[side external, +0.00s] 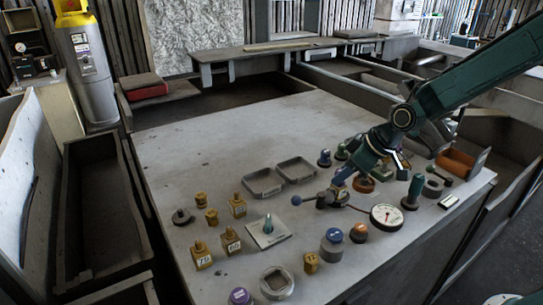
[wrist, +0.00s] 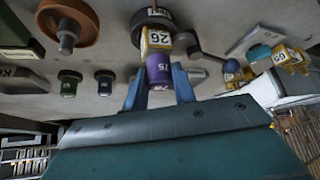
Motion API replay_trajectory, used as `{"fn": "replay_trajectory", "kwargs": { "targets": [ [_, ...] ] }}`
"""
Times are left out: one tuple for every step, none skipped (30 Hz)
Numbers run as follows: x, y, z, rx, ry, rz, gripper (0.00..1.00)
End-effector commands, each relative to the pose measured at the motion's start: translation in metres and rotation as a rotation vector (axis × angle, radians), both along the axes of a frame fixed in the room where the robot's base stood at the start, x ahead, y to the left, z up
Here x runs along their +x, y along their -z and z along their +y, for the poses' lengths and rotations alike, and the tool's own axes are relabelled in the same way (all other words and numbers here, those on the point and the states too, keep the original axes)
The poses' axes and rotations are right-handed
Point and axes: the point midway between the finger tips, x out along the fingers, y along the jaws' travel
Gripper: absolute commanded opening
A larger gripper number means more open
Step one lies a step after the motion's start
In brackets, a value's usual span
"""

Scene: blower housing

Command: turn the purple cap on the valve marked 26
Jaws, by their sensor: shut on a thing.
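In the wrist view the valve marked 26 (wrist: 158,40) has a yellow body with a white label, which appears upside down. Its purple cap (wrist: 158,69) points toward my wrist camera and carries a small marking that I cannot read surely. My gripper (wrist: 159,84) has its two blue fingers on either side of the cap and is shut on it. In the side view my gripper (side external: 343,177) is low over the right part of the table. The held cap and valve cannot be made out there.
An orange wheel (side external: 363,184) and a round gauge (side external: 387,216) stand close to my gripper. Two shallow trays (side external: 263,182) lie left of it. Several yellow valves (side external: 201,255) and another purple-topped part (side external: 240,296) are farther off. The table's back left is clear.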

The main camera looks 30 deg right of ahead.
Motion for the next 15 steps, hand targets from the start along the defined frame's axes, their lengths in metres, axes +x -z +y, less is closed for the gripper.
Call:
{"fn": "replay_trajectory", "kwargs": {
  "targets": [
    [0.0076,-0.0035,-0.0088,-0.015,0.037,-0.024,0.0],
    [0.0076,-0.0034,-0.009,-0.015,0.043,-0.024,0.0],
    [0.0076,-0.0034,-0.0092,-0.015,0.047,-0.023,0.0],
    [0.0076,-0.0034,-0.0093,-0.015,0.048,-0.024,0.0],
    [0.0077,-0.0032,-0.0094,-0.015,0.048,-0.024,0.0],
    [0.0077,-0.0032,-0.0094,-0.015,0.048,-0.024,0.0],
    [0.0077,-0.0032,-0.0094,-0.015,0.048,-0.024,0.0],
    [0.0077,-0.0032,-0.0094,-0.016,0.047,-0.024,0.28],
    [0.0077,-0.0032,-0.0094,-0.016,0.047,-0.023,0.36],
    [0.0077,-0.0034,-0.0094,-0.016,0.046,-0.023,0.42],
    [0.0077,-0.0034,-0.0092,-0.016,0.045,-0.024,0.48],
    [0.0076,-0.0035,-0.0088,-0.015,0.045,-0.024,0.51],
    [0.0074,-0.0034,-0.0086,-0.015,0.043,-0.023,0.51],
    [0.007,-0.0032,-0.0082,-0.015,0.042,-0.022,0.51],
    [0.0066,-0.003,-0.0077,-0.014,0.042,-0.021,0.51]
  ]
}}
